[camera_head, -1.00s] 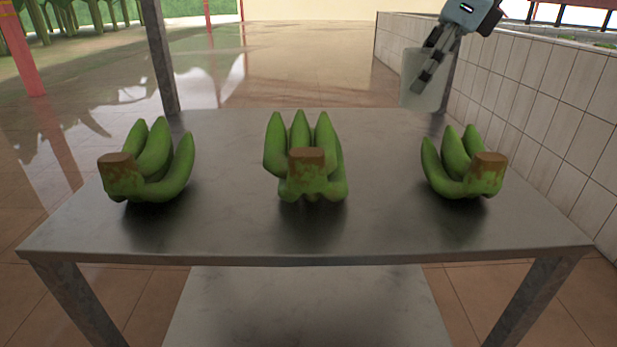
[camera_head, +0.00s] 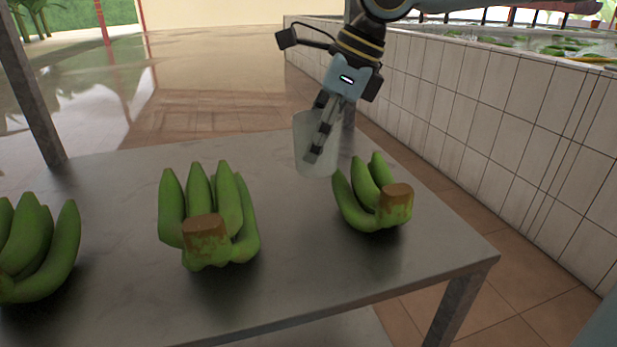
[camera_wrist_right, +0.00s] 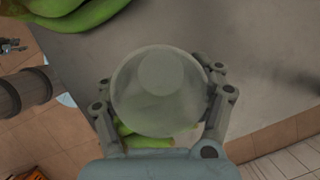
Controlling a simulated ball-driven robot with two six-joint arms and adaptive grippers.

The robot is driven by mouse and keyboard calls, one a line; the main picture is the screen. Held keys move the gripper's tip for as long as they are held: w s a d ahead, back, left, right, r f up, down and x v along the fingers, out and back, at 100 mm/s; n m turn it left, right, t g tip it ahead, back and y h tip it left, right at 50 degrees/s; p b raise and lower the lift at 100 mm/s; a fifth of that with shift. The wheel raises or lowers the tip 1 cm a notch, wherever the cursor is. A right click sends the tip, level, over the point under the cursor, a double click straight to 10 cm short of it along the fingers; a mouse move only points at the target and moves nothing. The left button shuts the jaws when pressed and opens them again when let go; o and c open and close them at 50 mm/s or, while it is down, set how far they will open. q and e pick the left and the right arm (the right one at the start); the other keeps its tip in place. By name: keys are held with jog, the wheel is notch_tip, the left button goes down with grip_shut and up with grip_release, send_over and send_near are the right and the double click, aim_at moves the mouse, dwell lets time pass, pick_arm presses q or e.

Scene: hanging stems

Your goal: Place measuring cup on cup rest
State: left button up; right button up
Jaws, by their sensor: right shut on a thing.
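My right gripper (camera_head: 319,136) is shut on a translucent, pale measuring cup (camera_head: 306,160). It holds the cup over the back right part of the metal table, beside the right green banana bunch. In the right wrist view, the cup (camera_wrist_right: 160,90) sits between the two fingers of my right gripper (camera_wrist_right: 163,112), seen end-on with its round bottom clear. Whether the cup touches the bananas or table I cannot tell. I do not make out a cup rest in any view. My left gripper is not in view.
The metal table (camera_head: 130,200) bears a right banana bunch (camera_head: 376,200), a middle bunch (camera_head: 208,225) and a left bunch (camera_head: 35,250), cut by the picture's edge. A white tiled wall (camera_head: 480,120) runs along the right. Bare metal lies between the bunches.

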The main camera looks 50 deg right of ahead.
jog(key=s+a+f, duration=0.1)
jog(key=s+a+f+b, duration=0.1)
jog(key=a, duration=0.1)
jog(key=shift+s+a+f, duration=0.1)
jog(key=shift+f, duration=0.3)
jog(key=shift+a+f+b, duration=0.1)
jog(key=shift+f+b, duration=0.05)
jog(key=shift+b, duration=0.15)
notch_tip(320, 180, down, 4)
jog(key=b, duration=0.2)
jog(key=shift+b, duration=0.4)
jog(key=shift+r, duration=0.2)
jog(key=o, duration=0.7)
jog(key=shift+f, duration=0.1)
jog(key=shift+c, duration=0.2)
jog(key=o, duration=0.5)
